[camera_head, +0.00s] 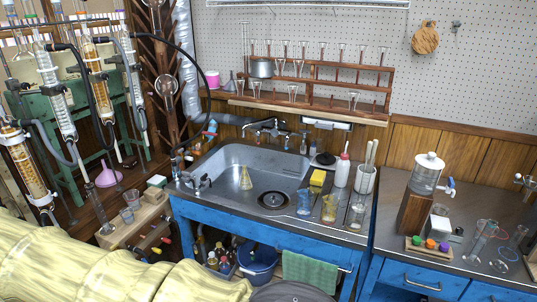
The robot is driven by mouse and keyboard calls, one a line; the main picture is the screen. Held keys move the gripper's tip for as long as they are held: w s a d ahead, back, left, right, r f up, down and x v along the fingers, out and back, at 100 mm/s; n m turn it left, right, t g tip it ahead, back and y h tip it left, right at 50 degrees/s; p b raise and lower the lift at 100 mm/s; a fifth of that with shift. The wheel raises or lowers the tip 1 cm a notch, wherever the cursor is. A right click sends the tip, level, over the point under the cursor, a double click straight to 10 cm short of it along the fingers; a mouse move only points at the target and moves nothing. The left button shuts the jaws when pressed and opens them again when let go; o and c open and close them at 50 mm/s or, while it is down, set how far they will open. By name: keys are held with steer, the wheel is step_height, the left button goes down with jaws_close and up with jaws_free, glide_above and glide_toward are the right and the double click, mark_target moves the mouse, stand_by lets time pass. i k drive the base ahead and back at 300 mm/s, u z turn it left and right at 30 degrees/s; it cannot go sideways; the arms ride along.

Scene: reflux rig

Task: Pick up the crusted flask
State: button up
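A conical flask (246,179) with a yellowish, cloudy body stands in the left part of the steel sink (226,160). It looks like the crusted flask, though its surface is too small to make out clearly. Its narrow neck points up and nothing touches it from above. To the right of the sink stand a vessel with yellow contents (329,207) and a bluish glass vessel (304,202). My gripper is not in view.
The faucet (266,128) reaches over the sink's back edge. A yellow sponge (317,178), white bottle (342,169) and white jar of rods (365,179) crowd the right counter. Glass columns (100,80) and a wooden block of beakers (133,219) stand left. A blue pot (257,262) sits below.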

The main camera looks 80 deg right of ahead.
mark_target(245, 182)
steer(key=k, duration=1.75)
steer(key=z, duration=1.15)
steer(key=i, duration=0.85)
